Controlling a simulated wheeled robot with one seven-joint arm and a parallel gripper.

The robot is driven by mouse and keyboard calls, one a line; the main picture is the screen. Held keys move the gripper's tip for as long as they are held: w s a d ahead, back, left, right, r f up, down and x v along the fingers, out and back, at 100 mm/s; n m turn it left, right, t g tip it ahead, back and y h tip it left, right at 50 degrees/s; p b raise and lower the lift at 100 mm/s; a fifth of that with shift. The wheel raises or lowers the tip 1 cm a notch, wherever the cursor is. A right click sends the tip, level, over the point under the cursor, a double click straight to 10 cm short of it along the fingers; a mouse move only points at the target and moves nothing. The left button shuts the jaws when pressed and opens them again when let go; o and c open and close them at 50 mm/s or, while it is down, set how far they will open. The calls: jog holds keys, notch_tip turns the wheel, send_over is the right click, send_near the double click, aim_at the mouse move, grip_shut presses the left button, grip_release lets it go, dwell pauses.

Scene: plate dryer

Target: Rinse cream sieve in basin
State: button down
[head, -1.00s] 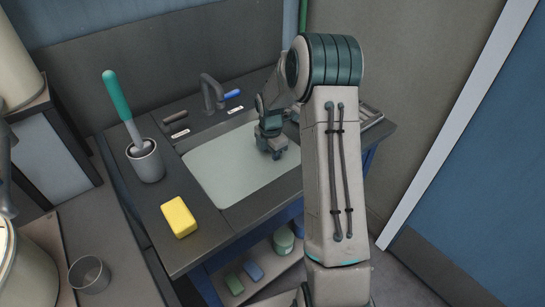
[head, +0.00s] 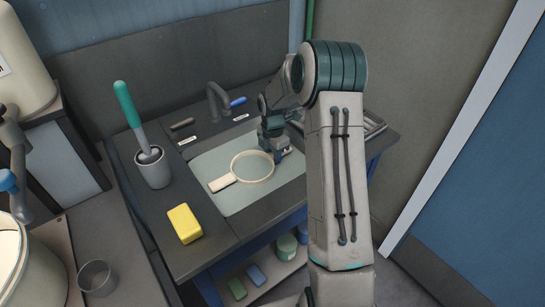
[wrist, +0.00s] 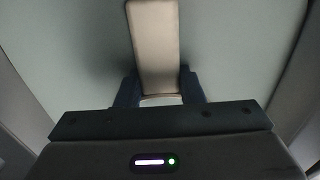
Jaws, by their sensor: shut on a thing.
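The cream sieve (head: 252,167) shows as a round hoop with a flat grip pointing left, over the pale surface of the basin (head: 213,160). My gripper (head: 281,155) is at the hoop's right side and is shut on the sieve. In the wrist view a flat cream part of the sieve (wrist: 154,45) stands between the two dark fingers (wrist: 160,92). The rest of the sieve is hidden there by the gripper body. I cannot tell how high the sieve is above the basin surface.
A grey tap (head: 217,100) stands behind the basin. A yellow sponge (head: 185,223) and a grey holder (head: 153,168) with a green-handled brush (head: 128,105) are on the left counter.

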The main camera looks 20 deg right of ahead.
notch_tip(320, 180, up, 13)
jog(key=p, duration=0.8)
jog(key=shift+f, duration=0.15)
dwell(0.4)
